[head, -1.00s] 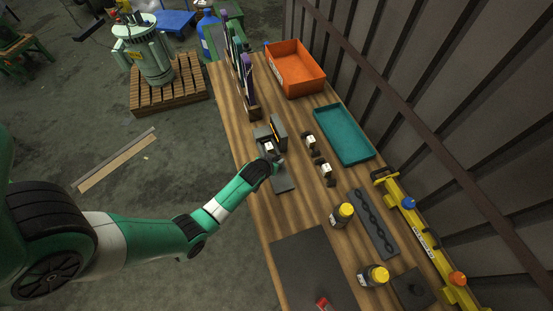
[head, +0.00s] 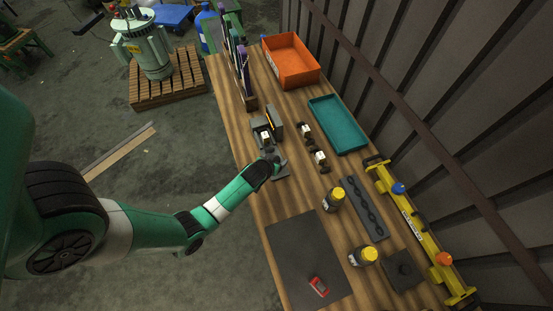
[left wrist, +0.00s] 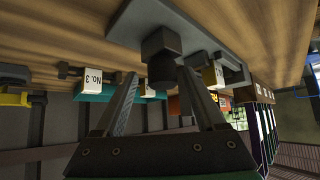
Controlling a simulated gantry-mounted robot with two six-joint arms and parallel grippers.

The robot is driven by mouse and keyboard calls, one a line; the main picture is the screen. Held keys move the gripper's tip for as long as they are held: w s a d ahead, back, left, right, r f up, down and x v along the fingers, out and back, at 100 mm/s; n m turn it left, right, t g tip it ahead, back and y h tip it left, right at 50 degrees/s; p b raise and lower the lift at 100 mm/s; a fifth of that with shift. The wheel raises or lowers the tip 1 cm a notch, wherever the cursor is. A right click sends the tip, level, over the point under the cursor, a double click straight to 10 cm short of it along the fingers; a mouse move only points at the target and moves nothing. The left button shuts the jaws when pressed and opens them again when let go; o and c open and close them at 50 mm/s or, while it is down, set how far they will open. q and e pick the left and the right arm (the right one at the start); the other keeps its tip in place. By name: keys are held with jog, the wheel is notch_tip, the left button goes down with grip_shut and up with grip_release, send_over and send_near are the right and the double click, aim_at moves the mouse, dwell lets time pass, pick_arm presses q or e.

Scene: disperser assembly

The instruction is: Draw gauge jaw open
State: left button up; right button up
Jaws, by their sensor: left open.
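The gauge is a grey fixture on the wooden bench, with an upright grey block (head: 274,121) and a white-labelled part (head: 265,134) beside it. Its grey base plate (head: 281,173) extends toward the near side and also shows in the left wrist view (left wrist: 205,30). My left gripper (head: 271,158) is over this plate, on the near side of the block. In the left wrist view its two fingers (left wrist: 162,105) are apart, with a dark knob (left wrist: 163,68) beyond and between their tips. I cannot tell whether they touch it. My right gripper is not in view.
Small white-labelled dark parts (head: 320,157) stand right of the gauge. A teal tray (head: 338,124) and an orange bin (head: 291,61) lie behind. Yellow-capped bottles (head: 333,200), a dark mat (head: 290,262) with a red item (head: 318,287), and a yellow level (head: 415,228) are nearer.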

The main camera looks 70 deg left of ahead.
pick_arm(q)
jog(key=p+v, duration=0.4)
jog(key=v, duration=0.7)
jog(key=shift+d+r, duration=0.2)
jog(key=shift+r, duration=0.05)
